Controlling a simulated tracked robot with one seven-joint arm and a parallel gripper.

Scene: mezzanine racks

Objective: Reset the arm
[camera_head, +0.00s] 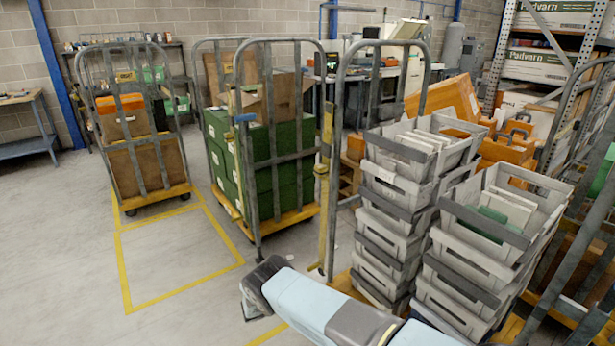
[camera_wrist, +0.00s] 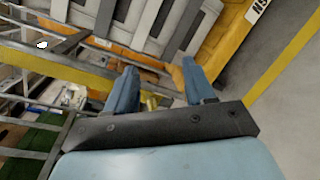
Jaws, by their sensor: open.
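My arm, light blue with dark grey joints, reaches in from the bottom of the head view, in front of the stacked grey crates (camera_head: 385,235). Its gripper end is not clear in that view. In the wrist view my gripper (camera_wrist: 160,85) shows two blue fingers set wide apart, with nothing between them. Beyond the fingers are a yellow-orange cart base (camera_wrist: 230,40), a grey slatted surface and metal cart bars. The fingers appear to touch nothing, though how far off the cart is I cannot tell.
A roll cart with green boxes (camera_head: 290,160) stands at the centre, and one with brown and orange boxes (camera_head: 125,118) at the left. More grey crates (camera_head: 480,255) and a cart frame stand close at the right. The floor (camera_head: 70,250) at the left is clear.

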